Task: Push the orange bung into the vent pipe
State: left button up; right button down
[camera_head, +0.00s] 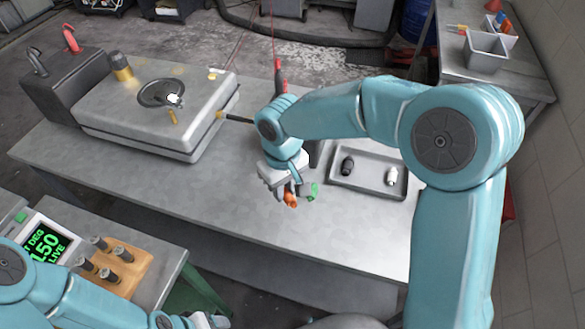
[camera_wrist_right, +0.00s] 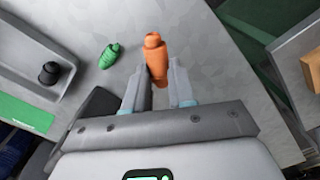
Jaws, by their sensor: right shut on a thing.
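The orange bung (camera_head: 290,199) is held between the fingertips of my right gripper (camera_head: 280,185), above the front part of the grey table. In the right wrist view the orange bung (camera_wrist_right: 155,58) sticks out past the fingertips of the right gripper (camera_wrist_right: 158,88). A short brass-coloured pipe (camera_head: 121,68) with a dark base stands upright on the grey machine (camera_head: 150,115) at the left; I cannot tell whether it is the vent pipe. My left gripper (camera_head: 205,321) is partly in view at the bottom edge, its fingers unclear.
A green bung (camera_head: 309,191) lies beside the right gripper; it also shows in the wrist view (camera_wrist_right: 109,55). A grey tray (camera_head: 345,183) holds a black and a white piece. A wooden block (camera_head: 122,283) with several dark pegs stands lower left. The table's front middle is clear.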

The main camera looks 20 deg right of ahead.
pick_arm(q)
jog(key=o, duration=0.5)
jog(key=shift+c, duration=0.2)
jog(key=s+r+n+g, duration=0.25)
jog(key=s+n, duration=0.25)
jog(key=n, duration=0.3)
notch_tip(320, 180, up, 5)
jog(key=w+d+n+g+h, duration=0.1)
jog(key=w+d+n+h, duration=0.15)
jog(key=n, duration=0.45)
jog(key=w+d+r+n+t+h, duration=0.2)
jog(key=w+r+n+t+h, duration=0.15)
jog(key=w+r, duration=0.55)
jog(key=w+d+r+n+t+h, duration=0.2)
jog(key=w+r+n+t, duration=0.25)
jog(key=r, duration=0.85)
jog(key=x, duration=1.2)
jog(key=shift+n, duration=0.4)
pick_arm(e)
jog(key=s+a+r+n, duration=0.1)
jog(key=a+r+n, duration=0.1)
jog(key=a+n, duration=0.3)
jog(key=a, duration=0.4)
jog(key=shift+a, duration=0.3)
